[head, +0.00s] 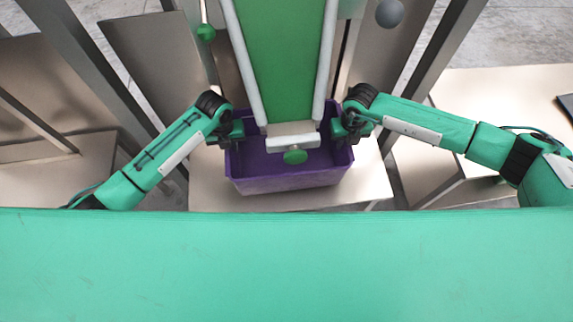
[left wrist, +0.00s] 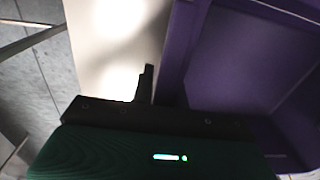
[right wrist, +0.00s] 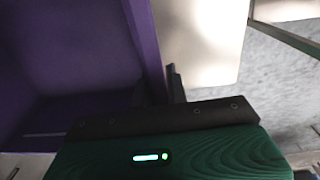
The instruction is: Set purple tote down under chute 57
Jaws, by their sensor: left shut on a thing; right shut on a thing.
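The purple tote (head: 290,183) is upright in the middle of the head view, with a beige metal surface below it. The green chute (head: 275,55) with pale side rails comes down from the top, and its lower end hangs over the tote, hiding part of the inside. No chute number is readable. My left gripper (head: 232,133) is shut on the tote's left wall; that wall also shows in the left wrist view (left wrist: 176,50). My right gripper (head: 344,128) is shut on the right wall, seen in the right wrist view (right wrist: 145,45). I cannot tell whether the tote touches the surface.
The beige surface (head: 300,200) extends in front of and beside the tote. Slanted grey metal posts (head: 440,45) stand on both sides. Green knobs (head: 295,156) (head: 206,32) sit at the chute's end and left. More metal tables (head: 500,90) flank the place.

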